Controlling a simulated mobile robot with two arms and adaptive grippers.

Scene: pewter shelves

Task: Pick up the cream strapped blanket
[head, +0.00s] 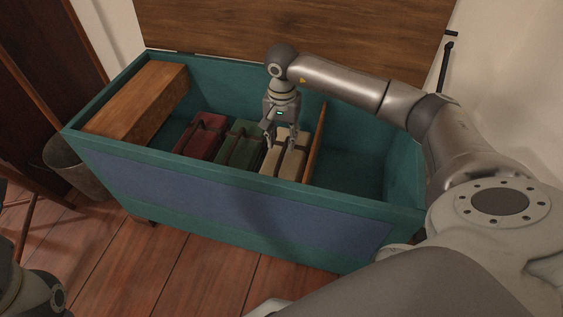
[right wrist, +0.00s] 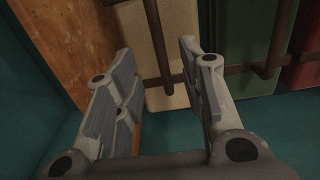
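The cream strapped blanket (head: 283,164) lies in the teal chest, to the right of a green strapped blanket (head: 239,147). In the right wrist view the cream blanket (right wrist: 178,38) shows beyond my fingers, with a dark brown strap running between them. My right gripper (head: 280,138) points down over the cream blanket. Its two fingers stand apart with nothing held in the right wrist view (right wrist: 162,78). I cannot tell whether the fingers touch the strap. My left gripper is not in view; only a piece of my left arm shows at the lower left.
The teal chest (head: 240,205) is open, its wooden lid (head: 300,25) raised behind. A red strapped blanket (head: 200,137) lies left of the green one. A wooden box (head: 140,100) fills the left end. A thin wooden divider (head: 317,142) stands right of the cream blanket, with empty room beyond.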

